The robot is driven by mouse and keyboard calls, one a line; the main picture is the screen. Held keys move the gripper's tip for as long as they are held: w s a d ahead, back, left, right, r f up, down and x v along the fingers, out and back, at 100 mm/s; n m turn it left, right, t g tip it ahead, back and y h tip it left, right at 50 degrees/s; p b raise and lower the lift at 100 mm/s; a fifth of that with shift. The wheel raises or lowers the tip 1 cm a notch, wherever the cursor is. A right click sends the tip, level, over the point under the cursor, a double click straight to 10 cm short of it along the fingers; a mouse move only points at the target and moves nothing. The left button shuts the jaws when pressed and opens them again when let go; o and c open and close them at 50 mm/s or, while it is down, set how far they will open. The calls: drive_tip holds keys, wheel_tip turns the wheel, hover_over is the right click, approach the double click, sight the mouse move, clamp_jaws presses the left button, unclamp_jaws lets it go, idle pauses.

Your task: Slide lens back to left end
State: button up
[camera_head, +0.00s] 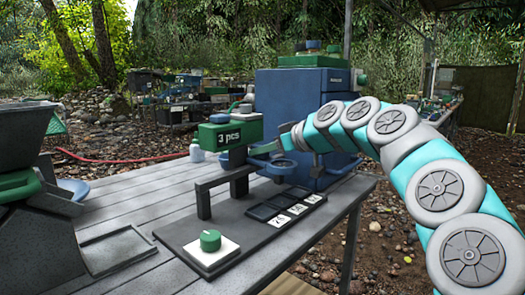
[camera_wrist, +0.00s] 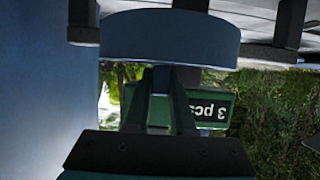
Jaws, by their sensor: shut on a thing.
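The lens (camera_head: 283,166) is a blue ring near the right part of a dark raised rail (camera_head: 224,180), which stands on posts above a dark base board. In the wrist view the lens (camera_wrist: 170,38) shows as a thick blue rim across the top. My gripper (camera_head: 290,143) reaches in from the right, at the lens. In the wrist view, its dark fingers (camera_wrist: 160,98) are closed together just below the rim. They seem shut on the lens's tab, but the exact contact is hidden. The left stretch of the rail looks clear.
A green "3 pcs" sign box (camera_head: 228,133) stands behind the rail. A green knob (camera_head: 210,240) on a white plate and dark squares with white labels (camera_head: 285,207) sit on the board. A blue cabinet (camera_head: 292,100) stands behind. A grey hopper (camera_head: 22,140) is at left.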

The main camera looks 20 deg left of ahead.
clamp_jaws()
idle(0.6)
idle(0.3)
drive_tip(key=s+a+b, duration=0.1)
drive_tip(key=s+a, duration=0.1)
drive_tip(key=s, duration=0.4)
drive_tip(key=s+a+b, duration=0.1)
drive_tip(key=s+a, duration=0.2)
drive_tip(key=s, duration=0.4)
drive_tip(key=shift+a, duration=0.25)
drive_tip(key=shift+s, duration=0.15)
drive_tip(key=o, duration=0.7)
unclamp_jaws()
drive_tip(key=shift+s, duration=0.1)
